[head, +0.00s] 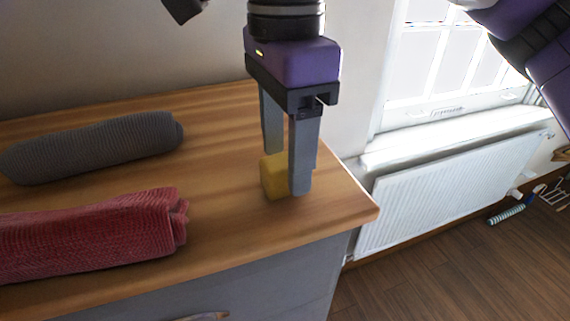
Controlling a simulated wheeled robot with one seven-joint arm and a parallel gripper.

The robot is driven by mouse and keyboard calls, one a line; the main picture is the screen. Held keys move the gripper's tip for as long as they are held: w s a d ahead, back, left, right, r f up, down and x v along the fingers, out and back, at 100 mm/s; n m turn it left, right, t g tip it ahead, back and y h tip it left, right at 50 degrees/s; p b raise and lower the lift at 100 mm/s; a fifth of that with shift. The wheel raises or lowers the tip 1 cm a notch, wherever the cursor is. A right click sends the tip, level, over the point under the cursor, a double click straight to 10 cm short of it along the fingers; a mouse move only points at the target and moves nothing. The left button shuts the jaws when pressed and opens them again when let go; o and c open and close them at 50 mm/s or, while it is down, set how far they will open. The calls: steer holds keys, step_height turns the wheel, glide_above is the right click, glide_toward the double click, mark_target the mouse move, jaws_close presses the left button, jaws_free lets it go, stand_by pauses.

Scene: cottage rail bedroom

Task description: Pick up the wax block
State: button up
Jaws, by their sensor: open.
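A small yellow block (272,176), which looks like the wax block, sits on the wooden top of a dresser (225,205), near its right end. My gripper (285,172) points down over it with its two grey fingers open. One finger stands in front of the block's right side and hides part of it. The other finger comes down behind the block, and its tip is hidden. The block appears to be between the fingers; I cannot tell whether either finger touches it.
A rolled grey towel (95,148) and a rolled red towel (90,235) lie on the dresser top to the left. The wall is close behind. A white radiator (450,190) stands under the window to the right, beyond the dresser's edge.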

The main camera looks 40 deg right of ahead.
steer(key=shift+f, duration=0.85)
steer(key=shift+c, duration=0.5)
jaws_close()
steer(key=shift+r, duration=0.1)
